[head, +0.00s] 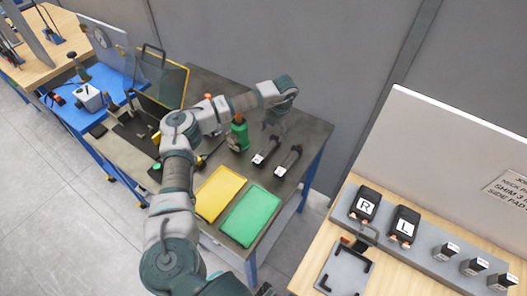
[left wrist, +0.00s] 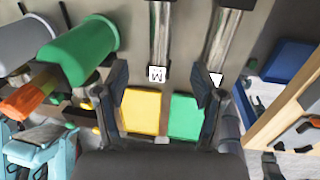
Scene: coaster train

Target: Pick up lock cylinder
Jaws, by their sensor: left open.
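Two metal cylinders with dark ends and white tags lie side by side on the dark workbench (head: 305,133). I take these to be the lock cylinders: the left one (head: 265,150) and the right one (head: 288,161). In the left wrist view the left cylinder (left wrist: 160,35) has a lettered tag, and the right cylinder (left wrist: 224,38) has a tag partly covered by a finger. My left gripper (head: 273,127) is open and empty over the back of the bench. Its fingers (left wrist: 160,85) point towards the cylinders, apart from them. My right gripper is not in view.
A green canister (head: 238,136) stands left of the cylinders. A yellow tray (head: 219,194) and a green tray (head: 251,216) lie at the bench's front. A wooden bench with R and L blocks (head: 365,204) is at the right. A grey wall rises behind.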

